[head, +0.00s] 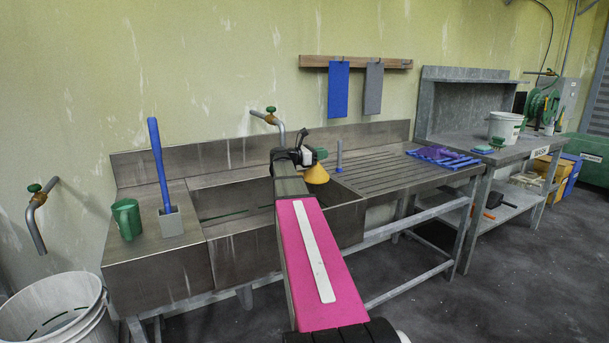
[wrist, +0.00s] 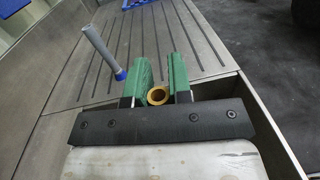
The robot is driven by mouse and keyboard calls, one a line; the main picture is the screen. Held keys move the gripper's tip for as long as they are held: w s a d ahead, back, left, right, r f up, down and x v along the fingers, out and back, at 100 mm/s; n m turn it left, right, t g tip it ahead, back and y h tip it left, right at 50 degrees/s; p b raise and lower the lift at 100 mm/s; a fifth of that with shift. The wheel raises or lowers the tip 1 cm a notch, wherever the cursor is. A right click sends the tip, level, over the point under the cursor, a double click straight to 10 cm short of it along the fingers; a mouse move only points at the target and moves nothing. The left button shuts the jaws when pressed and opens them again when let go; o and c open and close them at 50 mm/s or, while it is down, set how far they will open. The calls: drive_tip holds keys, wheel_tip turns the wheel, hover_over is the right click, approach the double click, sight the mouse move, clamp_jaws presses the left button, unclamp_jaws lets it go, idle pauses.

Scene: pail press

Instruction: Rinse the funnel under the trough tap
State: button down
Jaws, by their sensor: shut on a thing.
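The yellow funnel (head: 316,174) hangs at the end of my arm, over the right part of the steel trough (head: 232,198) by the drainboard edge. My gripper (head: 313,155) is shut on it. In the wrist view my green-padded gripper (wrist: 160,78) has the funnel's round opening (wrist: 158,95) between its fingers. I cannot tell whether water runs. My arm hides part of the trough.
A grey upright pipe (head: 339,155) stands at the drainboard's (head: 385,172) left end, close to my gripper. A green mug (head: 127,218) and a blue-handled brush in a grey holder (head: 170,222) stand on the left ledge.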

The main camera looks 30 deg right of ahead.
drive_tip(key=shift+s+d, duration=0.35)
drive_tip(key=shift+d, duration=0.4)
drive_tip(key=shift+s+d, duration=0.4)
drive_tip(key=shift+d, duration=0.4)
drive_tip(key=shift+s+d, duration=0.35)
drive_tip(key=shift+d, duration=0.4)
wheel_tip(320, 180, up, 13)
idle(1.0)
